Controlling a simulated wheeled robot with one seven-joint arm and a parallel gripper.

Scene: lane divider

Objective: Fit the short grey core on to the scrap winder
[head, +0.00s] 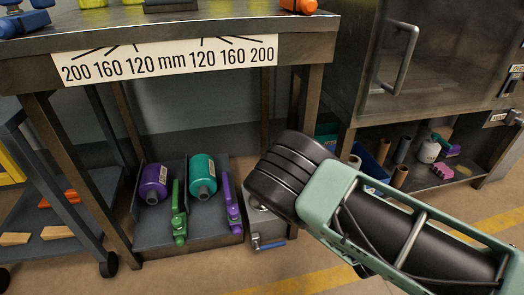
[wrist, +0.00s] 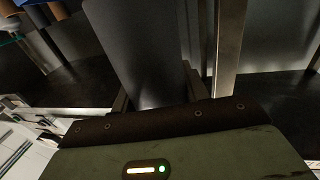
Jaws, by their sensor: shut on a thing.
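My gripper (wrist: 160,98) shows at the lower middle of the wrist view. It is shut on a dark grey, smooth piece, which looks like the short grey core (wrist: 140,45). The core stands out from between the fingers and runs up past the top edge of the view, so its far end is hidden. In the head view my arm reaches in from the lower right, and its black wrist joint hides the gripper and the core. I cannot make out the scrap winder in either view.
A workbench with a millimetre scale strip (head: 170,58) stands at left. Below it a grey tray (head: 160,238) holds purple and teal cylinders and clamps. A grey box (head: 262,225) stands beside it. At right, a cabinet's low shelf (head: 440,180) holds several tubes. A cart (head: 50,215) stands far left.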

